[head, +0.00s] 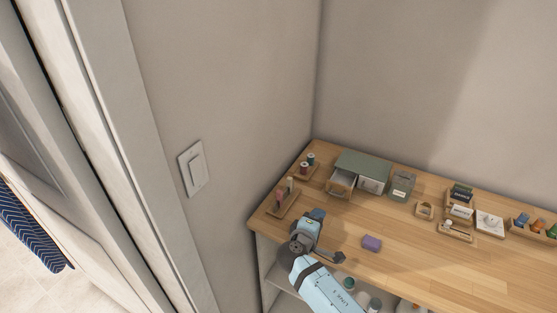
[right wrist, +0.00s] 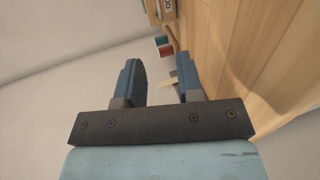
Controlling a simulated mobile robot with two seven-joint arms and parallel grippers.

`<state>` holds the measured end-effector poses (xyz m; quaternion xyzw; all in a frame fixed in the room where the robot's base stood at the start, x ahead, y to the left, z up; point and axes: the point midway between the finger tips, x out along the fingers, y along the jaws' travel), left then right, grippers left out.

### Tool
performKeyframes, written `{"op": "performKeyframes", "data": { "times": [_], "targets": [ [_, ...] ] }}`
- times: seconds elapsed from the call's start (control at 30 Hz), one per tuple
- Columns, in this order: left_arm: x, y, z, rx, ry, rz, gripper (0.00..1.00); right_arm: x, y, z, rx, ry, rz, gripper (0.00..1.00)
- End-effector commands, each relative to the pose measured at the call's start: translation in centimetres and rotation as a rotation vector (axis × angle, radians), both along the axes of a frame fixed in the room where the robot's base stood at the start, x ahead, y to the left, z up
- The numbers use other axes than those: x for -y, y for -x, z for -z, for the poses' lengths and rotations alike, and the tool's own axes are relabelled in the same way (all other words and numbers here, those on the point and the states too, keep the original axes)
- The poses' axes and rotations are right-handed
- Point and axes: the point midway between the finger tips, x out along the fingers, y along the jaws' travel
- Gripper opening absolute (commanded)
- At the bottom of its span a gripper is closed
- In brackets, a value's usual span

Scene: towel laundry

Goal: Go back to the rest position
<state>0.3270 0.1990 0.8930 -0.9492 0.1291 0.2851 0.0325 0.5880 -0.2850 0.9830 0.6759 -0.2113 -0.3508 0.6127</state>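My right gripper (head: 317,215) is above the front left part of the wooden counter in the head view. In the right wrist view its two blue fingers (right wrist: 162,82) stand apart with nothing between them, so it is open and empty. My light blue right forearm (head: 322,287) comes up from the bottom of the head view. My left gripper is not in view.
The wooden counter (head: 420,262) carries a green drawer box (head: 363,163) with one drawer pulled out, thread spools (head: 308,160), a purple block (head: 371,243), a jar (head: 402,185) and several small trays. A wall switch (head: 193,168) and door frame are left. Shelves below hold jars.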

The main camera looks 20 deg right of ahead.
Motion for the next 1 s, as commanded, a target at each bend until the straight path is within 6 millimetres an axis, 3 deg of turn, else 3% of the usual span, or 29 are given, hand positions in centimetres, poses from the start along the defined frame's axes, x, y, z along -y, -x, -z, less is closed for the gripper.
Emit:
{"op": "performKeyframes", "data": {
  "times": [0.17, 0.27, 0.4, 0.47, 0.7, 1.0],
  "targets": [
    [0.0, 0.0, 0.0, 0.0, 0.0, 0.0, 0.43, 0.4, 1.6, 0.5, -0.01, -0.065, 0.023, 0.34],
    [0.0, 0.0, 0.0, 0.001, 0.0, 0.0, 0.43, 1.3, 5.5, 1.5, -0.031, -0.229, 0.081, 0.34],
    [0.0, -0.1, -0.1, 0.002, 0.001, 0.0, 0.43, 2.0, 13.1, 2.3, -0.087, -0.546, 0.18, 0.34],
    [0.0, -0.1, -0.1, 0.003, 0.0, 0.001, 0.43, 1.9, 15.9, 2.1, -0.114, -0.663, 0.211, 0.34],
    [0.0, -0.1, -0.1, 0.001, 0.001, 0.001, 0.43, 0.4, 23.9, 0.0, -0.212, -0.987, 0.27, 0.34],
    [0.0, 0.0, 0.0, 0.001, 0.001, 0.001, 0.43, -1.6, 30.5, -3.6, -0.318, -1.23, 0.281, 0.34]
  ]
}}
